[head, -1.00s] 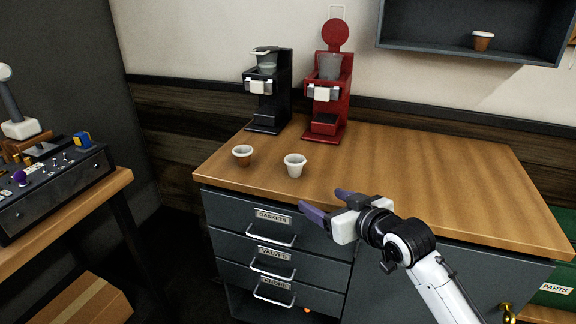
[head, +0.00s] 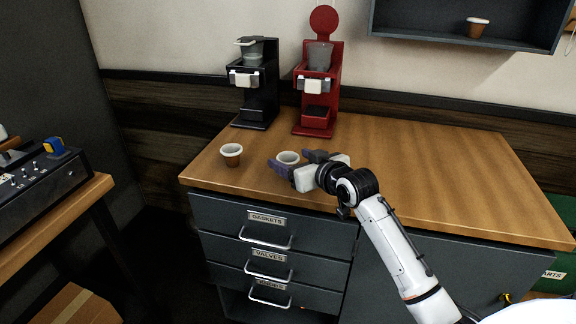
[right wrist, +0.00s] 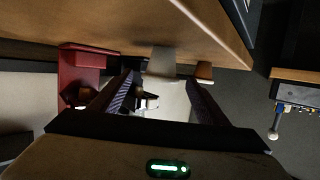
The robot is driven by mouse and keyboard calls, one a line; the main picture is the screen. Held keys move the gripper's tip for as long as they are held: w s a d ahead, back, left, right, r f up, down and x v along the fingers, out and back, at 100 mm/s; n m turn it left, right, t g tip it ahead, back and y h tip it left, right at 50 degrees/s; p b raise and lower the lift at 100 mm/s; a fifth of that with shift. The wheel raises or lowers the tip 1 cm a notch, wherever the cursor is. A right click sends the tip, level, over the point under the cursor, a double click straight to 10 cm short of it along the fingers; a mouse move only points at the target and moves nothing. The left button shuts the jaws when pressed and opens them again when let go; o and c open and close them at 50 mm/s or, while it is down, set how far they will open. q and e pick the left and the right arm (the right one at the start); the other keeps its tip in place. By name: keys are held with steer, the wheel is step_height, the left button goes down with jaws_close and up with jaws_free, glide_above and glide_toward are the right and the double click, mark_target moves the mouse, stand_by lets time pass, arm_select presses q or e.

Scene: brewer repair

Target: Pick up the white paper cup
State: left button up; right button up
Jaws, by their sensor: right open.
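The white paper cup (head: 287,157) stands upright on the wooden counter, its lower part hidden by my right gripper. My right gripper (head: 290,162) is open, with one finger on the near left side of the cup and the other at its right. In the right wrist view the cup (right wrist: 161,62) appears between the two fingers (right wrist: 160,80), near their tips. Whether a finger touches it I cannot tell. My left gripper is out of view.
A brown cup (head: 231,155) stands to the left on the counter (head: 440,180). A black brewer (head: 256,95) and a red brewer (head: 318,90) stand behind. Another brown cup (head: 477,29) is on the wall shelf. The counter's right side is clear.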

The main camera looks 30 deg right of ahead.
steer(key=shift+w+f, duration=0.1)
steer(key=shift+w, duration=0.3)
steer(key=shift+c, duration=0.2)
steer(key=c, duration=1.1)
